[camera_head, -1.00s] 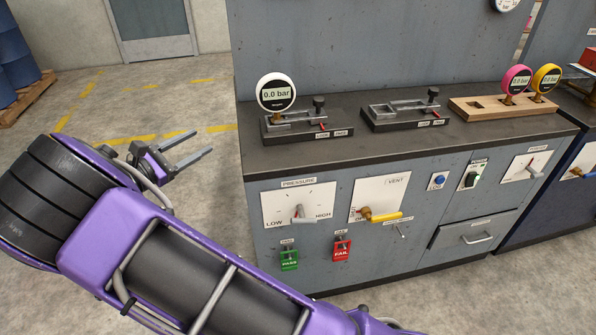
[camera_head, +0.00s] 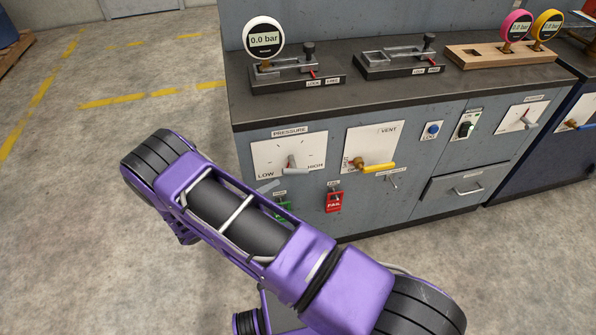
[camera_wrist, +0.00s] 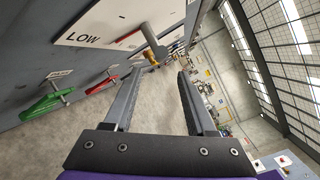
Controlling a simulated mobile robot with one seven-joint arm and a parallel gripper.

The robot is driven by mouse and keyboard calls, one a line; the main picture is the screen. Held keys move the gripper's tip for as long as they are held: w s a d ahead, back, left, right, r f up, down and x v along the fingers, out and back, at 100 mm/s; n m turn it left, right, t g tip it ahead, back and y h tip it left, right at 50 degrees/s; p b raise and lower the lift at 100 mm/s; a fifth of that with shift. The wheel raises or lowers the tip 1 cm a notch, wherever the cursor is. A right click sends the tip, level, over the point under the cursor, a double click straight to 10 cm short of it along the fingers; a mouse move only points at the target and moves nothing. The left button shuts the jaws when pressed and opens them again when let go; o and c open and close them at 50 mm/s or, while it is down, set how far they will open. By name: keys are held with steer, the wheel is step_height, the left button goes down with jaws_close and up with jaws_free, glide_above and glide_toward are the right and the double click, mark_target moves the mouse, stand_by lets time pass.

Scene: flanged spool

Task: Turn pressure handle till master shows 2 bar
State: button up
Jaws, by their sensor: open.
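The pressure handle (camera_head: 291,163) is a grey lever on a white panel marked LOW and HIGH. The white-faced gauge (camera_head: 264,38) stands in the left fixture on the bench and reads 0.0 bar. My gripper (camera_wrist: 161,76) is open and empty, apart from the handle. In the head view my arm hides most of it; a grey finger shows just below the pressure panel.
The vent valve (camera_head: 380,168) with its yellow lever is right of the pressure panel. A green tag (camera_head: 284,212), partly hidden by my arm, and a red FAIL tag (camera_head: 334,202) hang below. Pink (camera_head: 515,27) and yellow (camera_head: 546,26) gauges stand in a wooden block.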

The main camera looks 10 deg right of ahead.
mark_target(298, 172)
steer(key=x, duration=1)
steer(key=shift+d, duration=0.1)
jaws_close()
